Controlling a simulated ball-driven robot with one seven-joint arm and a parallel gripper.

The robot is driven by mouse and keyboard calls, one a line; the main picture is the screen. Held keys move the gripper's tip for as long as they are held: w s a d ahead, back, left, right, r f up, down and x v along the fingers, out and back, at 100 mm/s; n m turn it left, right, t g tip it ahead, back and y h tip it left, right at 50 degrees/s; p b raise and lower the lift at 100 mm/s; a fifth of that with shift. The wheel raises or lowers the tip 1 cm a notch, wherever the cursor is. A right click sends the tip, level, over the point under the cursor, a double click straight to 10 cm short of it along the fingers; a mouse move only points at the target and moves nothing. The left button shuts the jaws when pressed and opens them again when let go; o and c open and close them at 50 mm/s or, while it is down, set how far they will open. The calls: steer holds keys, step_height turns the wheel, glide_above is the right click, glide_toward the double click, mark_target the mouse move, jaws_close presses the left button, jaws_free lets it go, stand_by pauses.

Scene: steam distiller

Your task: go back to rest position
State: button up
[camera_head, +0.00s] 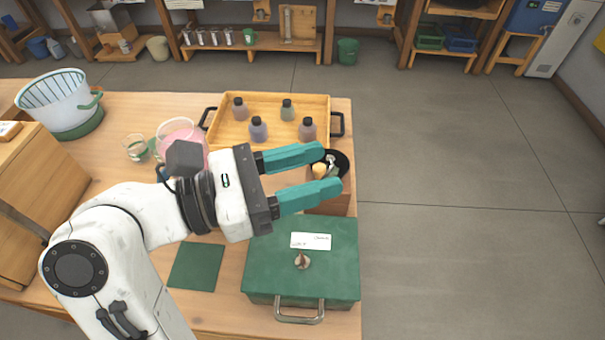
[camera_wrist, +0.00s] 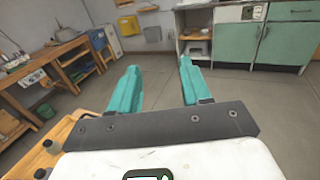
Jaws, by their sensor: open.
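My gripper (camera_head: 331,171) has two teal fingers spread apart with nothing between them. In the head view it is over the right part of the workbench (camera_head: 120,108), pointing right toward the bench's edge. Its fingers overlap the view of a dark round container with small items (camera_head: 331,165) on a wooden block. In the wrist view the gripper (camera_wrist: 160,62) is also open and empty, facing the open floor and far cabinets. My arm hides part of the bench and of a glass vessel with pink liquid (camera_head: 180,132).
A wooden tray (camera_head: 270,99) with several capped bottles is behind my gripper. A green box (camera_head: 330,265) with a label and metal handle lies in front. The floor (camera_head: 470,170) right of the bench is clear.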

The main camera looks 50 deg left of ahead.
steer(key=shift+s+d+r, duration=0.35)
steer(key=shift+s+d, duration=0.15)
steer(key=shift+s, duration=0.25)
